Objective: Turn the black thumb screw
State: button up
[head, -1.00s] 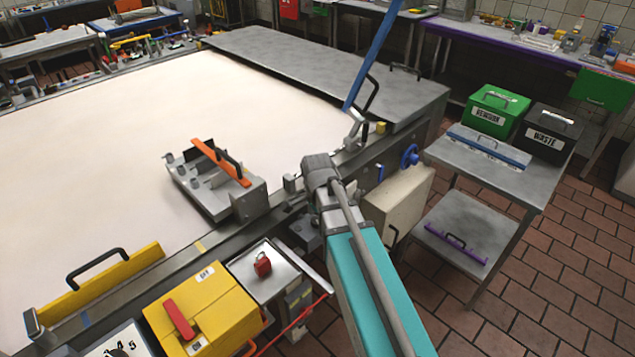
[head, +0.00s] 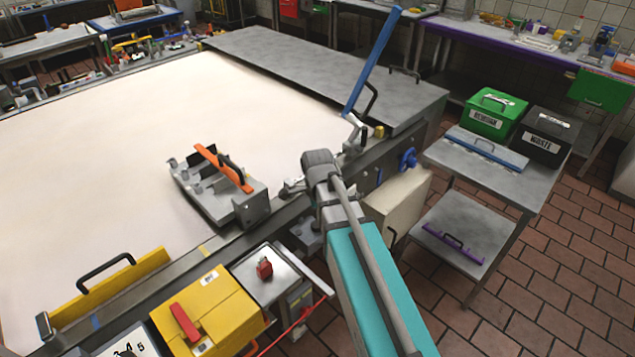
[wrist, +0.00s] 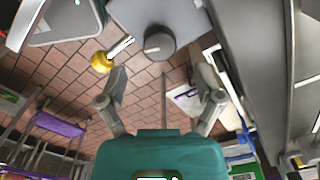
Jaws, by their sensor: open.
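In the wrist view a dark round knob (wrist: 160,43), which looks like the black thumb screw, sits at the end of a grey plate (wrist: 150,14). My gripper (wrist: 163,84) is open, one finger on each side. The knob lies ahead of the fingertips, roughly centred between them, and nothing is held. I cannot tell the exact gap between the fingers and the knob. In the head view my arm hides the knob and most of my gripper.
A yellow knob (wrist: 100,62) on a threaded rod is left of the dark knob. In the head view a grey fixture with an orange bar (head: 222,167), a yellow box (head: 210,315) and a blue lever (head: 372,62) surround my arm. A side table (head: 490,185) stands right.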

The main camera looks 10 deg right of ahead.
notch_tip(320, 180, up, 10)
jog(key=p, duration=0.9)
dwell(0.7)
jog(key=s+n, duration=0.8)
jog(key=n, duration=1)
jog(key=shift+n, duration=0.4)
jog(key=shift+s, duration=0.1)
